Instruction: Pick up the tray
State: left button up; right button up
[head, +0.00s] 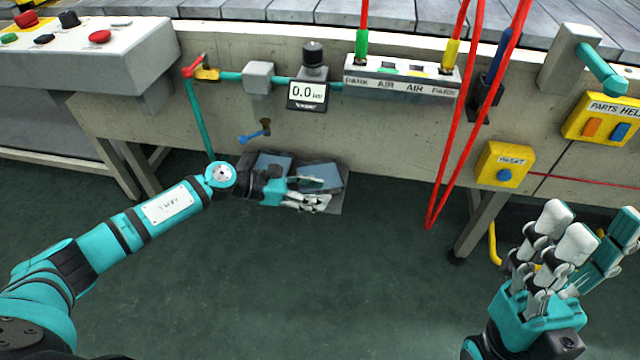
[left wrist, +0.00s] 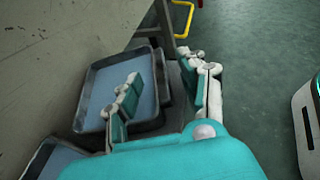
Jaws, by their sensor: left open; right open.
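A dark grey tray (head: 343,180) with pale blue inner surfaces lies low beside the conveyor's side wall, below the gauge. In the left wrist view its dark rim (left wrist: 91,84) and blue inside show, with a second blue section at the lower left. My left gripper (head: 318,192) is open and reaches over the tray, hiding its middle. In the left wrist view its fingers (left wrist: 165,92) are apart, one over the blue inside and one beyond the right edge. Contact cannot be told. My right gripper (head: 592,238) is open and empty at the lower right, far from the tray.
A valve with a blue handle (head: 255,135) sticks out just above the tray. Red hoses (head: 452,150) hang to its right, and a yellow reset box (head: 503,164) sits on the wall. A table leg (head: 478,225) stands at right. The green floor (head: 330,290) in front is clear.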

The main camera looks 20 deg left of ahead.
pick_arm(q)
grip_shut()
jog(key=shift+r, duration=0.1)
dwell(0.4)
